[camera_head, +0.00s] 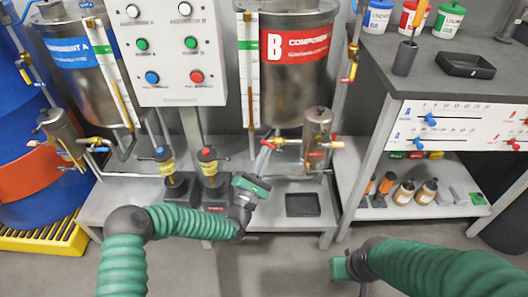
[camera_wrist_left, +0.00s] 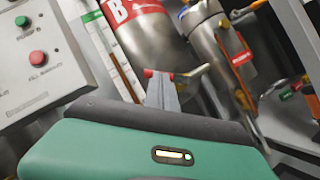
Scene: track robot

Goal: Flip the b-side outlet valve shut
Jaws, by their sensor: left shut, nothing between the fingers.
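The steel component B tank (camera_head: 290,75) has a red "B" label and stands at the upper middle. Below it a brass valve (camera_head: 280,141) with a red handle (camera_head: 267,144) joins the pipe to a small steel canister (camera_head: 317,122). My left gripper (camera_head: 263,158) is shut and empty, its tips right at this red handle. In the left wrist view the shut fingers (camera_wrist_left: 162,93) point at the red handle end (camera_wrist_left: 157,73), which shows just beyond the tips; contact cannot be told. My right gripper (camera_head: 345,268) is low at the right, its fingers not clearly seen.
A control panel (camera_head: 168,52) with buttons stands to the left. Two pumps with a blue and a red top (camera_head: 208,168) are left of my left gripper. A black tray (camera_head: 303,204) lies on the bench right of it. A workbench (camera_head: 430,82) fills the right side.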

